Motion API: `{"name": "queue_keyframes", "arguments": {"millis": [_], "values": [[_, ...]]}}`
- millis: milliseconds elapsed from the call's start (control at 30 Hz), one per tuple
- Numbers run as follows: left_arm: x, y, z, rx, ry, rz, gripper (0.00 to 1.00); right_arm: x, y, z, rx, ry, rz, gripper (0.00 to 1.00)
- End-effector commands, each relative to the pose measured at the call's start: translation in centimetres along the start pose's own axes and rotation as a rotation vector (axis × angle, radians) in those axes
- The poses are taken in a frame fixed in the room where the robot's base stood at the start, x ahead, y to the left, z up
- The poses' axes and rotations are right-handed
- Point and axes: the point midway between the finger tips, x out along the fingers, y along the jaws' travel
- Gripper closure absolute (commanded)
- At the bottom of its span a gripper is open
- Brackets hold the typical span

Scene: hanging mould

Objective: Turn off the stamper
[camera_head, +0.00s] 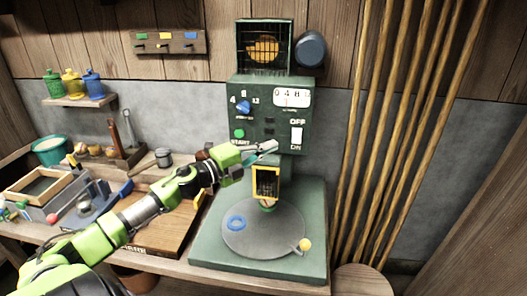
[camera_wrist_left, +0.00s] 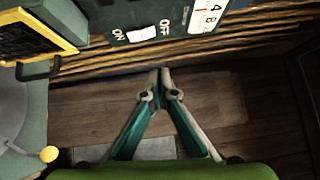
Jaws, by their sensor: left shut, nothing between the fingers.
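The stamper (camera_head: 243,118) is a dark green machine standing on the bench against the wall. Its white rocker switch (camera_head: 297,136) is on the right of the front panel, with OFF above it and ON below. In the left wrist view the switch (camera_wrist_left: 141,34) is at the top, between the ON and OFF labels. My left gripper (camera_head: 268,147) is shut and empty, in front of the panel, left of and a little below the switch; I see no contact with it. The left wrist view shows the fingertips (camera_wrist_left: 160,72) together. My right gripper is not in view.
The panel also has a blue knob (camera_head: 243,108), a green start button (camera_head: 239,133) and a dial (camera_head: 292,97). Below is a round plate (camera_head: 263,238) with a blue ring (camera_head: 236,223). Tall wooden poles (camera_head: 400,120) stand to the right.

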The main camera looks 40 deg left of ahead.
Motion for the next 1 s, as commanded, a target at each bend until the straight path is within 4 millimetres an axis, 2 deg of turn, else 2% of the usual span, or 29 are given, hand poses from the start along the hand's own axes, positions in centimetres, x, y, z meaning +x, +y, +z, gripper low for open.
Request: {"name": "queue_keyframes", "arguments": {"millis": [100, 300, 900, 1000], "values": [[-1.0, 0.0, 0.0, 0.000, 0.001, 0.002, 1.00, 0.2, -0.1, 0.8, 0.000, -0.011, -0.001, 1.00], [-1.7, -0.2, -0.1, 0.001, 0.002, 0.001, 1.00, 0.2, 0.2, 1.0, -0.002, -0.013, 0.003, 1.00], [-1.8, -0.3, 0.0, 0.000, 0.001, 0.000, 1.00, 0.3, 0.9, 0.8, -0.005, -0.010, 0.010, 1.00], [-1.9, 0.2, -0.1, -0.022, -0.016, -0.002, 1.00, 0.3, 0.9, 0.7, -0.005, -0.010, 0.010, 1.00]]}}
